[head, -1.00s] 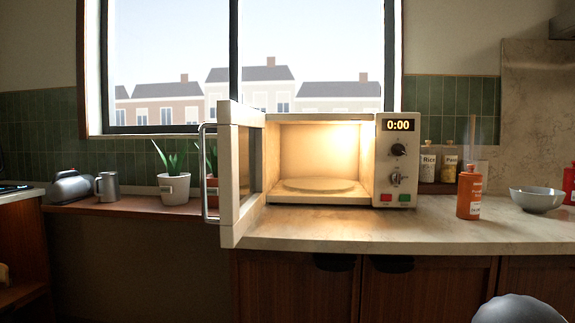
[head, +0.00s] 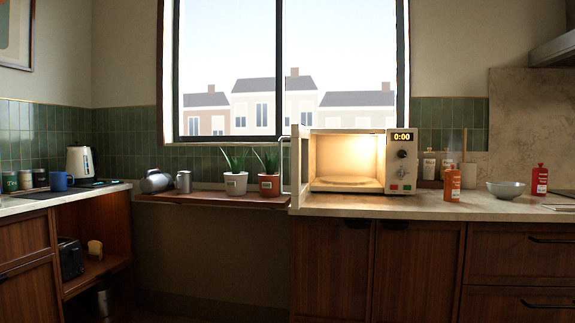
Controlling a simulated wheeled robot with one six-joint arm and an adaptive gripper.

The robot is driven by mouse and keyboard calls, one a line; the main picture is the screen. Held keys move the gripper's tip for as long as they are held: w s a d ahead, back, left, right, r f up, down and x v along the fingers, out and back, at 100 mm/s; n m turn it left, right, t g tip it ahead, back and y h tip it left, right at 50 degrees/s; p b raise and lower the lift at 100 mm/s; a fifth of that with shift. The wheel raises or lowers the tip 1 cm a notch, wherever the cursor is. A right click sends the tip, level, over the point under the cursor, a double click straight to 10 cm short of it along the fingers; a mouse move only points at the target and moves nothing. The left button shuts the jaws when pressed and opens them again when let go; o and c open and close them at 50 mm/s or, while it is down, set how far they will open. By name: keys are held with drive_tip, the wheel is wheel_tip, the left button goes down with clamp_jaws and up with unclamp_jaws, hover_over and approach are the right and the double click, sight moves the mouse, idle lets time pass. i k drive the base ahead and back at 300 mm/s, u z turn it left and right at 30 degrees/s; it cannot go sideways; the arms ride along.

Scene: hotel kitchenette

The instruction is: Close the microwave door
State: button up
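The cream microwave (head: 401,160) stands on the stone counter under the window, right of the picture's middle. Its door (head: 296,168) stands wide open, swung out toward me on the left side and seen almost edge-on. The door's metal handle (head: 284,166) is on its left face. The lit cavity (head: 346,158) shows a turntable (head: 346,184) with nothing on it. The display reads 0:00. My gripper is not in view.
Two potted plants (head: 236,184) stand on a low wooden shelf (head: 208,199) left of the door. An orange bottle (head: 453,185) and a bowl (head: 506,189) are on the counter (head: 440,208) to the right. The space before the shelf looks free.

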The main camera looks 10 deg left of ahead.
sight(299, 138)
drive_tip(key=u, duration=0.7)
drive_tip(key=i, duration=0.3)
drive_tip(key=u, duration=0.7)
drive_tip(key=i, duration=1.55)
drive_tip(key=z, duration=1.1)
drive_tip(key=i, duration=0.35)
drive_tip(key=z, duration=0.45)
drive_tip(key=k, duration=0.85)
drive_tip(key=u, duration=0.2)
